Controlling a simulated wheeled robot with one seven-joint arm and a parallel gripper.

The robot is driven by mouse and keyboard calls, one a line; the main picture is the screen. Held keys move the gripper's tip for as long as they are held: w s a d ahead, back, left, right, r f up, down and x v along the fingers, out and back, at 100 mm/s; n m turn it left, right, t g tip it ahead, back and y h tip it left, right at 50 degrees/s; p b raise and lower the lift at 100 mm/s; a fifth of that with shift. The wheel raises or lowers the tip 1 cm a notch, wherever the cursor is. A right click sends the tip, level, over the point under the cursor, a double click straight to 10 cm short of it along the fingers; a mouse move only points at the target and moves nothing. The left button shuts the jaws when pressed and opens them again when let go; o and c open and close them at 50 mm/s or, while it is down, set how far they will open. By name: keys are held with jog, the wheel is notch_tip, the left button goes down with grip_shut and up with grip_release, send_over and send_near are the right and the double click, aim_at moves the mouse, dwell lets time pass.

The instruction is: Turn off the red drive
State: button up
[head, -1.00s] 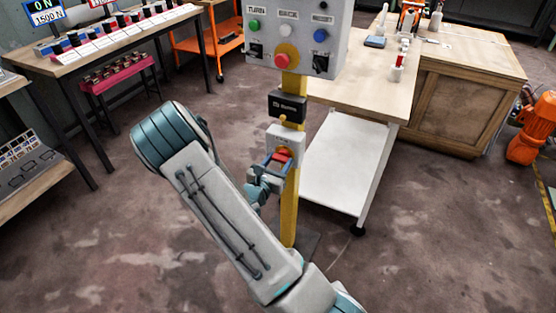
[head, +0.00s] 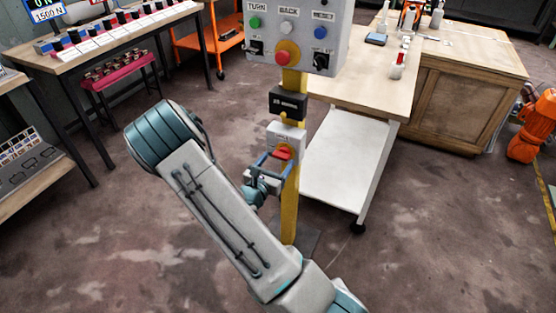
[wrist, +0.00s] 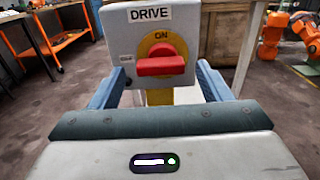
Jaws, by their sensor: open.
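The red drive switch is a red rotary handle (wrist: 160,66) on a yellow disc, on a grey box (wrist: 122,41) labelled DRIVE. In the wrist view the handle's bar lies horizontal and ON shows above it. In the head view the red handle (head: 282,152) is on the yellow post below the control panel. My gripper (wrist: 160,85) is open, with one blue finger on each side of the handle. The head view also shows my gripper (head: 273,160) at the handle. I cannot tell whether either finger touches it.
A grey control panel (head: 262,57) with several buttons tops the yellow post (head: 290,207). A wooden bench (head: 385,92) with a white lower shelf (head: 342,170) stands close on the right. Open floor lies to the left and front.

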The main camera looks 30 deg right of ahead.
jog(key=v, duration=1.2)
jog(key=s+d+r+m+g+y+p, duration=0.45)
jog(key=s+r+m+g+p, duration=0.25)
jog(key=s+r+m+g, duration=0.85)
jog(key=s+a+r+m+t+y+p, duration=0.1)
jog(key=a+r+m+t+y+p, duration=0.3)
jog(key=r, duration=0.9)
jog(key=a+m+t+y, duration=0.3)
jog(key=a+m+y, duration=0.2)
jog(key=m, duration=0.1)
jog(key=shift+s+a+y+p, duration=0.2)
jog(key=shift+y+p, duration=0.15)
jog(key=shift+p, duration=0.05)
